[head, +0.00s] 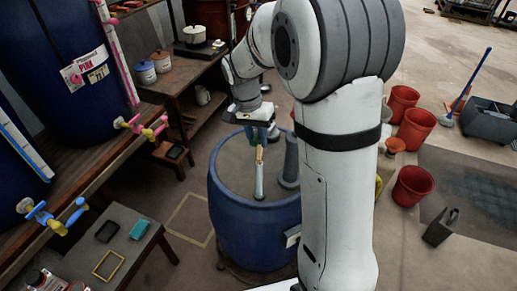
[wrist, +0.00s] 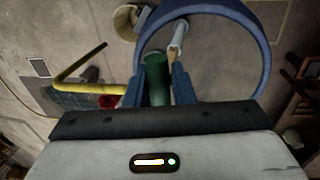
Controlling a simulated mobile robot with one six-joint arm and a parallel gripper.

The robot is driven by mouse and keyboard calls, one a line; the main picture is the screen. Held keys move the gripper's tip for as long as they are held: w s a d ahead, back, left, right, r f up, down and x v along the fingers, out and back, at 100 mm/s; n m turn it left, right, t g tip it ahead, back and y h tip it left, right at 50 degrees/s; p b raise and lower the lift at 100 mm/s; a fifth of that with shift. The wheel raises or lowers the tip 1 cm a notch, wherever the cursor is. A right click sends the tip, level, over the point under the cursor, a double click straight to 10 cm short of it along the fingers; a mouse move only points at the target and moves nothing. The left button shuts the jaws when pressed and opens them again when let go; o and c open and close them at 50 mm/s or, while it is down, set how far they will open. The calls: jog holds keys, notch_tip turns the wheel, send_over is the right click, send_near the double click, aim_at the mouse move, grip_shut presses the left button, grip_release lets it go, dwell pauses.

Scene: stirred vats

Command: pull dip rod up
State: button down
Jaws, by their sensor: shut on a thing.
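The blue vat (head: 250,238) stands on the floor in the middle of the head view, and its rim (wrist: 262,50) shows in the wrist view. My gripper (head: 263,138) is above the vat's mouth, pointing down. A slim wooden piece (head: 259,154) shows below the gripper, at the top of a pale grey tube (head: 259,182) standing upright in the vat.
A thicker grey post (head: 290,165) rises inside the vat, partly behind my arm. A wooden bench with dark blue drums (head: 85,110) and a low table (head: 125,215) stand left. Red buckets (head: 415,128) stand right. A yellow curved pipe (wrist: 75,80) shows in the wrist view.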

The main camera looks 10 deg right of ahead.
notch_tip(320, 180, up, 6)
jog(key=shift+d+r+p, duration=0.1)
jog(key=shift+r+p, duration=0.05)
jog(key=shift+p, duration=0.95)
jog(key=shift+r, duration=0.2)
jog(key=c, duration=1.6)
grip_release()
jog(key=shift+o, duration=1.4)
jog(key=shift+s, duration=0.15)
notch_tip(320, 180, up, 8)
jog(key=w+a+b, duration=0.1)
jog(key=shift+a+f, duration=0.15)
jog(key=shift+f, duration=0.05)
